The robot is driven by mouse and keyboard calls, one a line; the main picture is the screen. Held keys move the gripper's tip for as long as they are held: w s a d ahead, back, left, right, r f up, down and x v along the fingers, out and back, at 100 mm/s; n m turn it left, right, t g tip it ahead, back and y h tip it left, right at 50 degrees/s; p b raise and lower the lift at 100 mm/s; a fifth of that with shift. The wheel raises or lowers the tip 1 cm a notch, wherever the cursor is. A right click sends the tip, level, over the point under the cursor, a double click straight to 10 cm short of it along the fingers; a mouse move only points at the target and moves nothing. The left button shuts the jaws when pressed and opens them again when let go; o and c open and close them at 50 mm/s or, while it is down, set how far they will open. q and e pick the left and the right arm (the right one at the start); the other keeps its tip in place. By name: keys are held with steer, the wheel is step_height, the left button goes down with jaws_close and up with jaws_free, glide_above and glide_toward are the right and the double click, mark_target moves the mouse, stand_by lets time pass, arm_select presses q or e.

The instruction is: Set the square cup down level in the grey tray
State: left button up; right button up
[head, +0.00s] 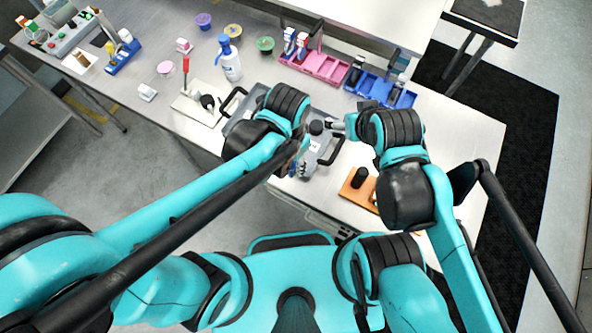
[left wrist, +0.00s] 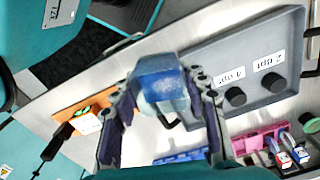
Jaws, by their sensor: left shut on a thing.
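The square cup (left wrist: 160,82) is translucent blue and sits between the two fingers of my left gripper (left wrist: 162,100) in the left wrist view. The gripper is shut on it. Whether the cup is level or touching the tray cannot be told. My right gripper (head: 334,125) is by the tray's right side, its fingers unclear.
An orange block (head: 353,190) with a black knob lies to the right of the tray. A pink rack (head: 318,66) and a blue rack (head: 385,90) stand behind. A spray bottle (head: 230,62) and a white board (head: 196,107) are to the left.

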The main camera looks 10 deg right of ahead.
arm_select(q)
steer(key=w+a+b, duration=0.1)
steer(key=w+a, duration=0.1)
steer(key=w, duration=0.6)
steer(key=w+a+b, duration=0.1)
steer(key=w+a, duration=0.2)
steer(key=w, duration=0.5)
steer(key=f+b, duration=0.5)
steer(key=f, duration=0.2)
steer(key=f+b, duration=0.5)
steer(key=f, duration=0.2)
steer(key=shift+s+d+b, duration=0.2)
steer(key=shift+b, duration=0.15)
steer(key=shift+f+b, duration=0.5)
steer(key=shift+f, duration=0.05)
steer(key=o, duration=1.2)
steer(key=shift+o, duration=0.2)
steer(key=shift+r, duration=0.1)
step_height(320, 180, up, 12)
